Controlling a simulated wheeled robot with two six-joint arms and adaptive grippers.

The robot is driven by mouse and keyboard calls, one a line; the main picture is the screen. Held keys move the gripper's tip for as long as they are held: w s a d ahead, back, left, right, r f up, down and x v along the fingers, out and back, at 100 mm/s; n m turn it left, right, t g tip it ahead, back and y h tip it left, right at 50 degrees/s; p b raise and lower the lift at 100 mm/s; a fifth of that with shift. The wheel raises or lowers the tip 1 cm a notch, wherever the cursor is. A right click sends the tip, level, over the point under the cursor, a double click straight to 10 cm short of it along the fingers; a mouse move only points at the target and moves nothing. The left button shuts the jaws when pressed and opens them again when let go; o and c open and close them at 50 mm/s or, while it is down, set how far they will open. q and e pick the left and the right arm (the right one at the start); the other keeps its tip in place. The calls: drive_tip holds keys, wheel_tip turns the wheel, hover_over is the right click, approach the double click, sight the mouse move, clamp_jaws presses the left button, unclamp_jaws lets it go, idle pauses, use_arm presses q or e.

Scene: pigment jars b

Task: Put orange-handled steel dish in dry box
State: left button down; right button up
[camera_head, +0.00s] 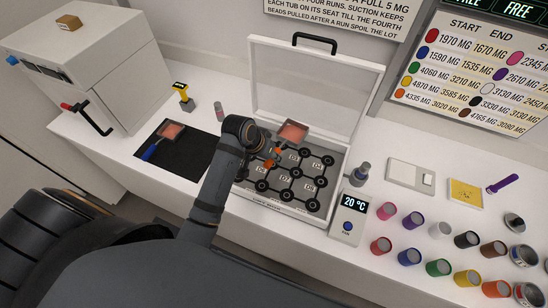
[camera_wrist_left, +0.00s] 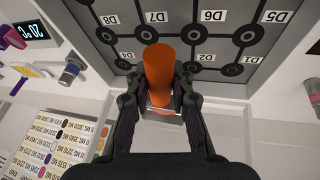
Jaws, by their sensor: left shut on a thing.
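The orange-handled steel dish (camera_head: 292,132) holds reddish stuff and is up over the back part of the open dry box (camera_head: 272,207). My left gripper (camera_head: 272,158) is shut on its orange handle, which also shows large between the fingers in the left wrist view (camera_wrist_left: 158,65). The dry box has a floor of round black seats with labels such as D4 and D8. Its clear lid (camera_head: 305,85) stands raised at the back. My right gripper is not in view.
A blue-handled dish (camera_head: 172,131) lies on a black mat (camera_head: 186,160) left of the box. A temperature display (camera_head: 353,203), a grey bottle (camera_head: 361,173) and several coloured jars stand to the right. A white oven-like cabinet (camera_head: 85,65) is at the far left.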

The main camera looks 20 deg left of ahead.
use_arm(q)
drive_tip(key=shift+d+f, duration=0.2)
drive_tip(key=shift+f, duration=0.45)
wheel_tip(320, 180, down, 7)
drive_tip(key=b, duration=0.2)
drive_tip(key=shift+f+b, duration=0.1)
drive_tip(key=shift+b, duration=0.3)
drive_tip(key=shift+a+f+b, duration=0.1)
drive_tip(key=shift+f+b, duration=0.4)
drive_tip(key=shift+f, duration=0.9)
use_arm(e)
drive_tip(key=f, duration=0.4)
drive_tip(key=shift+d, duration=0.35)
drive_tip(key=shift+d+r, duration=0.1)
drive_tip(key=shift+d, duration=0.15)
use_arm(q)
drive_tip(key=shift+f, duration=0.3)
drive_tip(key=c, duration=1.1)
unclamp_jaws()
